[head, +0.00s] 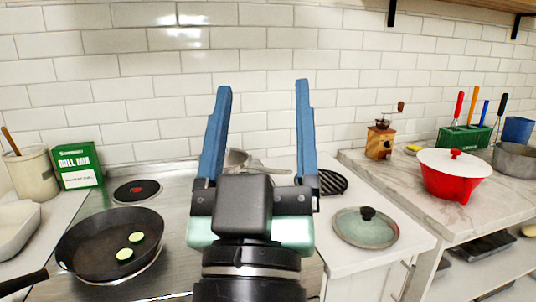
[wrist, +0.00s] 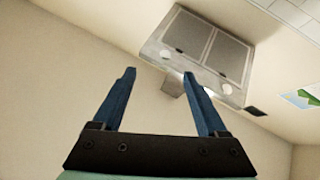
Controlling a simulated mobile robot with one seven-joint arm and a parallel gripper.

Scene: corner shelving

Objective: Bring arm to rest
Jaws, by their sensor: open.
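My gripper (head: 264,88) is raised in the middle of the head view, in front of the tiled wall and above the stove. Its two blue fingers point up and stand wide apart with nothing between them. In the wrist view my gripper (wrist: 160,80) is also open and empty. Beyond its fingers that view shows the range hood (wrist: 208,45) and the upper wall. My wrist hides part of the stove behind it.
A black pan (head: 85,250) with green slices sits on the stove at left. A green box (head: 78,167) and utensil crock (head: 33,172) stand behind it. A glass lid (head: 362,230) lies on the right counter. A red pot (head: 450,180) and a grinder (head: 380,142) stand further right.

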